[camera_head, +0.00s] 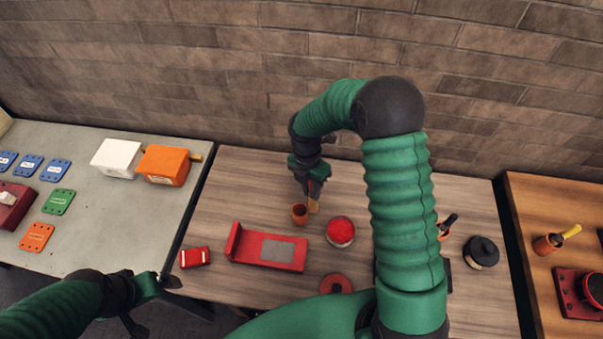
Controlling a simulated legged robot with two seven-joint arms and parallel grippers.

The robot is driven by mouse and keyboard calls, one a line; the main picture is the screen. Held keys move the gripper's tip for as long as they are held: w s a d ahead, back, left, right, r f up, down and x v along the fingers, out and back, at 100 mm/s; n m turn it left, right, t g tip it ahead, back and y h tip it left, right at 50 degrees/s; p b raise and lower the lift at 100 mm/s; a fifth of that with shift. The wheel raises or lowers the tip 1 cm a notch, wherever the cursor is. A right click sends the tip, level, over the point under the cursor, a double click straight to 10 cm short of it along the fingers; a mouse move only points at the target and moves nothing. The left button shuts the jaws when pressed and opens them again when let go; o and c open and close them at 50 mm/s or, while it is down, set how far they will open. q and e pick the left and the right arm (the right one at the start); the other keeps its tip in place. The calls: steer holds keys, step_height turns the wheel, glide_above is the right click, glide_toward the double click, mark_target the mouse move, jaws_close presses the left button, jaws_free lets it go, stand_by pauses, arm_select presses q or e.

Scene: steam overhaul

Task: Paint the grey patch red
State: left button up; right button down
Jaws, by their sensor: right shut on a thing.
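The grey patch (279,251) lies on the flat top of a red L-shaped part (243,249) on the middle table. An open tin of red paint (341,230) stands to the right of it and farther back. My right gripper (314,188) points down behind the red part and is shut on a brush (313,206), whose tan end shows below the fingers. The brush is just beside a small brown cup (299,214); I cannot tell whether they touch. My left gripper (162,304) is open and empty in front of the left table.
A small red block (195,258) and a round red part (336,284) lie near the red part. A black round lid-like object (481,251) is at the right. The left table holds white (117,158) and orange (165,165) boxes. My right arm hides part of the middle table.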

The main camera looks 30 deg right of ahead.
arm_select(q)
steer(key=w+r+p+v, duration=0.1)
steer(key=w+p+v, duration=0.2)
steer(key=p+v, duration=0.85)
arm_select(e)
steer(key=s+d+r+g+h+b, duration=0.1)
steer(key=s+d+g+b, duration=0.1)
steer(key=s+d, duration=0.35)
arm_select(q)
steer(key=f+b, duration=0.4)
steer(key=b, duration=0.1)
steer(key=shift+s+f, duration=0.15)
steer(key=shift+s, duration=0.05)
arm_select(e)
step_height(320, 180, down, 6)
steer(key=shift+s+a+f, duration=0.2)
steer(key=shift+s+a, duration=0.2)
steer(key=shift+s, duration=0.05)
arm_select(q)
steer(key=shift+f+b, duration=0.3)
steer(key=shift+f, duration=0.1)
arm_select(e)
steer(key=shift+f, duration=0.6)
arm_select(q)
steer(key=shift+s, duration=0.1)
